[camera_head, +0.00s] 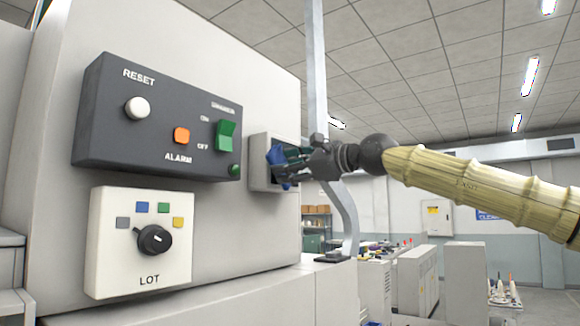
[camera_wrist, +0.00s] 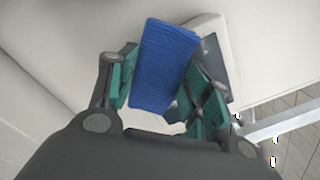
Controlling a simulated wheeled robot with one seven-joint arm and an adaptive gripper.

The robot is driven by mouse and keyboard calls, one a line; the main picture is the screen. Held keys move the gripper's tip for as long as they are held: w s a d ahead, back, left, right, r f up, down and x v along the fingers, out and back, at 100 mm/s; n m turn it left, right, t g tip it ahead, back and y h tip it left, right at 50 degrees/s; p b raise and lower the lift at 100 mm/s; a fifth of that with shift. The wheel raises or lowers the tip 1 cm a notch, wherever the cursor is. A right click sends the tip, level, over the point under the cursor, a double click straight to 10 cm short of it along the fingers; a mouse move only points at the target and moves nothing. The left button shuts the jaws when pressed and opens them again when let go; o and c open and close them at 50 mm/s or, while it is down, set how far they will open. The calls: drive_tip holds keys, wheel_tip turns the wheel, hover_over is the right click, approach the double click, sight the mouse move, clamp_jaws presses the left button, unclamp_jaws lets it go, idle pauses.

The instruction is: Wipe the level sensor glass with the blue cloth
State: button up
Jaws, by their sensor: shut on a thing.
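My gripper (camera_head: 292,162) is shut on the blue cloth (camera_head: 276,158), at the front of a pale box (camera_head: 259,162) on the machine's right part. In the wrist view the cloth (camera_wrist: 163,66) stands up between the green-padded fingers of my gripper (camera_wrist: 160,95). Behind it a light frame with a dark grey face (camera_wrist: 212,58) shows in part. This appears to be the level sensor glass, mostly hidden by the cloth and fingers. I cannot tell whether the cloth touches the glass.
A dark panel (camera_head: 155,160) with a white reset button, an orange alarm light and a green switch is left of my gripper. A white LOT box (camera_head: 140,275) with a black knob is below it. A grey post (camera_head: 318,75) rises close behind my gripper.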

drive_tip(key=shift+x, duration=1.05)
idle(0.5)
drive_tip(key=shift+w+d, duration=1.2)
drive_tip(key=shift+w, duration=0.25)
drive_tip(key=shift+w, duration=0.1)
drive_tip(key=shift+w+d, duration=2.05)
drive_tip(key=shift+w, duration=0.9)
drive_tip(key=shift+s+a+r+b, duration=0.5)
drive_tip(key=shift+s+a, duration=0.1)
drive_tip(key=shift+s, duration=0.2)
drive_tip(key=shift+s+a+r+b, duration=0.45)
drive_tip(key=shift+s+a, duration=0.1)
drive_tip(key=shift+s, duration=0.2)
drive_tip(key=shift+s, duration=0.1)
